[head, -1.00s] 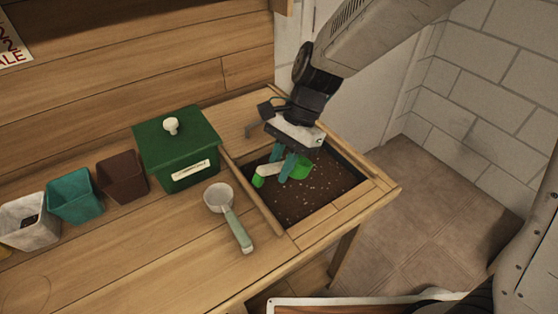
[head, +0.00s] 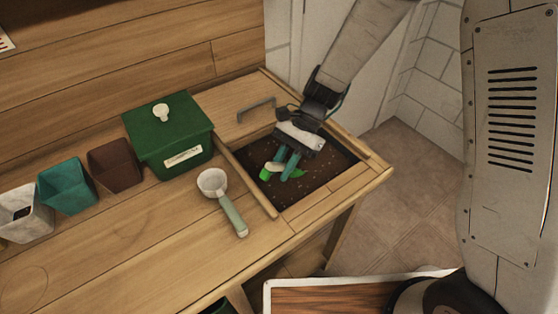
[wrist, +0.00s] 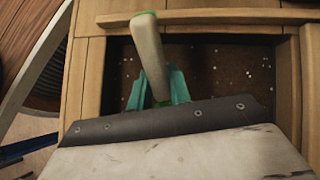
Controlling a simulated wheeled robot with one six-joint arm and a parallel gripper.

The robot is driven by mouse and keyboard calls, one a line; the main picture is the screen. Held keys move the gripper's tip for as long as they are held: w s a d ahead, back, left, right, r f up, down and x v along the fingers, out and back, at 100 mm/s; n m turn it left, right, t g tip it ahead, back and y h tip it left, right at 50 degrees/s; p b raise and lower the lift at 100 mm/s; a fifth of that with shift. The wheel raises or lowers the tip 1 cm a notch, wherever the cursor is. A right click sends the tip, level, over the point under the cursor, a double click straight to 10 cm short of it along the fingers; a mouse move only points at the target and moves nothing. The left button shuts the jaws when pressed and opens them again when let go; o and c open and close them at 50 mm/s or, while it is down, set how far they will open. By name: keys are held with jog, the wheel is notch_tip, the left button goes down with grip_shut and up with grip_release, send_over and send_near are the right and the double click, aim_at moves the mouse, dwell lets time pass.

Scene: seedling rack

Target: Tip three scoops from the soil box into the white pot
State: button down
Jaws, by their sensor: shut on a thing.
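The soil box (head: 318,187) is a wood-framed recess in the bench's right end, filled with dark, speckled soil. My gripper (head: 284,171) is over it, teal fingers pointing down, shut on a scoop (head: 265,175) with a pale handle and green end. In the wrist view the scoop's handle (wrist: 148,50) rises between the fingers. The scoop's bowl is mostly hidden behind the fingers, so I cannot tell how much soil it holds. The white pot (head: 32,228) stands at the far left of the bench with a dark patch inside, partly visible.
Teal (head: 68,193) and brown (head: 116,170) pots stand right of the white pot. A green lidded box (head: 178,157) is between them and the soil box. A second scoop, white with a grey-green handle (head: 232,216), lies on the bench in front. The bench front is mostly clear.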

aim_at(283, 164)
jog(key=shift+w+d+f+t+h, duration=0.2)
jog(key=shift+w+d, duration=0.3)
jog(key=shift+w, duration=0.05)
jog(key=shift+w+d+f+t+h, duration=0.2)
jog(key=shift+w+d, duration=0.25)
jog(key=shift+w, duration=0.05)
jog(key=t+h, duration=0.1)
jog(key=t, duration=0.1)
jog(key=t+h, duration=0.1)
jog(key=shift+s+a+f+h, duration=0.25)
jog(key=shift+f+h, duration=0.05)
jog(key=shift+f, duration=0.05)
jog(key=shift+r, duration=0.35)
jog(key=shift+t+h, duration=0.8)
jog(key=shift+s+a+r, duration=0.2)
jog(key=shift+r, duration=0.5)
jog(key=shift+s+a+r, duration=0.2)
jog(key=shift+s+r, duration=0.05)
jog(key=shift+r, duration=0.45)
jog(key=shift+s+a+r, duration=0.2)
jog(key=shift+r, duration=0.5)
jog(key=shift+t+h, duration=0.5)
jog(key=shift+s+a+r, duration=0.2)
jog(key=shift+r, duration=0.55)
jog(key=shift+s+a+r, duration=0.15)
jog(key=shift+s+r, duration=0.05)
jog(key=shift+r, duration=0.5)
jog(key=shift+s+a+r, duration=0.2)
jog(key=shift+r, duration=0.55)
